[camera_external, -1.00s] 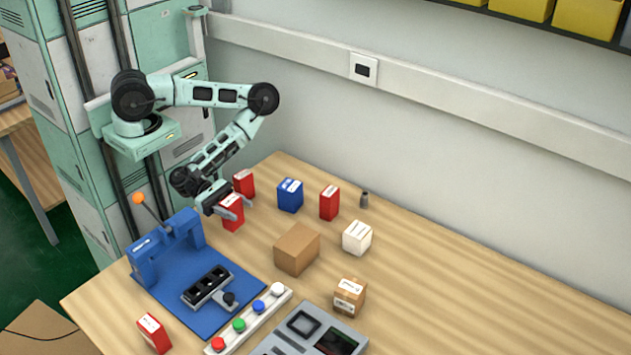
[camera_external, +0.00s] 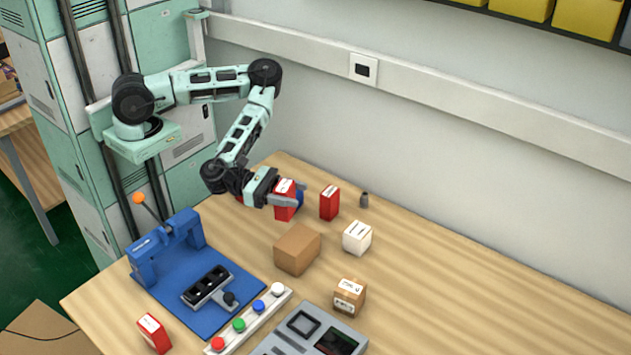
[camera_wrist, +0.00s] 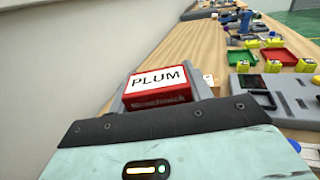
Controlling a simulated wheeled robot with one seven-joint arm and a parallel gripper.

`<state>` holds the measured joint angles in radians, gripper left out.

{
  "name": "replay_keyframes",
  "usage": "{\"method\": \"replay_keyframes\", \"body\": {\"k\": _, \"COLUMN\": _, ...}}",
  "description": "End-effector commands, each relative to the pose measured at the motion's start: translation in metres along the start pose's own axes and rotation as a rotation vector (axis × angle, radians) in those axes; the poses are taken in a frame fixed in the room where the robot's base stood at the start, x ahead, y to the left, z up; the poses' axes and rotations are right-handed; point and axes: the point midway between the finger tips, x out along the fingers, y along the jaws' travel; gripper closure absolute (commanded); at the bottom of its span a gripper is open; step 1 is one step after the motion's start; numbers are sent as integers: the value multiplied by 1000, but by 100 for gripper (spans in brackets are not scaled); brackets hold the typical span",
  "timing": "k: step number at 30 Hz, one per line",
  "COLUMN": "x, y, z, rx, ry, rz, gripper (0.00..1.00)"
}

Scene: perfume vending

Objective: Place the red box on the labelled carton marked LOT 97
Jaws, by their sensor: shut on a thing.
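My gripper (camera_external: 288,203) is shut on a red box (camera_external: 284,207), held in front of the blue box. The wrist view shows the held red box (camera_wrist: 157,92) between the fingers, with a white label reading PLUM. A small brown carton with white labels (camera_external: 349,297) stands near the table's front, right of and nearer than my gripper; its print is too small to read. A larger plain brown box (camera_external: 297,249) stands between them, with no label visible.
A blue box (camera_external: 299,195) is mostly hidden behind the held box. A button strip (camera_external: 249,320) and grey console (camera_external: 312,335) lie in front. The table's right side is clear.

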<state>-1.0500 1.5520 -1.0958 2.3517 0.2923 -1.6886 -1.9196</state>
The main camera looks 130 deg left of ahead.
Motion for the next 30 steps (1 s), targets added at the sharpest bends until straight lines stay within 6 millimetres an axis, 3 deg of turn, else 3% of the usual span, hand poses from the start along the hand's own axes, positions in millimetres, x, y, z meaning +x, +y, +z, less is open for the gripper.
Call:
{"method": "replay_keyframes", "body": {"k": 3, "x": 20, "y": -5, "z": 18, "rx": 1, "ry": -5, "rz": 32, "gripper": 75}}
{"method": "replay_keyframes", "body": {"k": 8, "x": 31, "y": -8, "z": 26, "rx": 2, "ry": 1, "rz": 51, "gripper": 75}}
{"method": "replay_keyframes", "body": {"k": 16, "x": 31, "y": -8, "z": -18, "rx": 3, "ry": 3, "rz": 52, "gripper": 75}}
{"method": "replay_keyframes", "body": {"k": 30, "x": 31, "y": -8, "z": -66, "rx": 3, "ry": 1, "rz": 52, "gripper": 75}}
